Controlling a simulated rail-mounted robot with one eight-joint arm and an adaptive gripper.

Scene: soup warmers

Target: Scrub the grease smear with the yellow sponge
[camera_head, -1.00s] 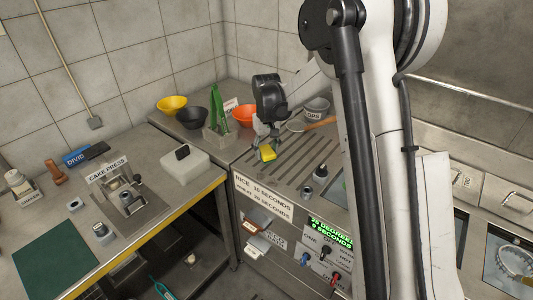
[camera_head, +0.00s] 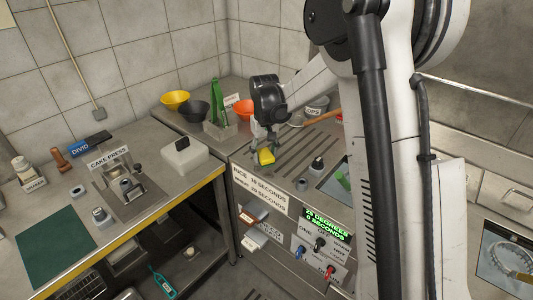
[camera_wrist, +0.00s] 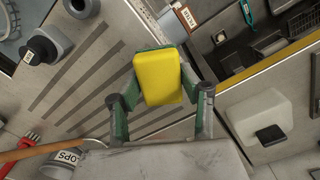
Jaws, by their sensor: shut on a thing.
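The yellow sponge (camera_head: 266,156) is held at the end of my arm, above the slotted steel counter at the corner. In the wrist view the sponge (camera_wrist: 158,78) sits between the two fingers of my gripper (camera_wrist: 160,95), which is shut on it. The sponge hangs over the counter's edge side in that view; I cannot tell whether it touches the surface. I cannot make out a grease smear in either view.
Orange (camera_head: 244,108), black (camera_head: 194,112) and yellow (camera_head: 175,100) bowls stand behind, near a green item in a grey holder (camera_head: 217,130). A pot (camera_head: 317,106) and a wooden handle are close by. A dark cylinder (camera_head: 317,164) stands right of the sponge. A white box (camera_head: 184,156) sits left.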

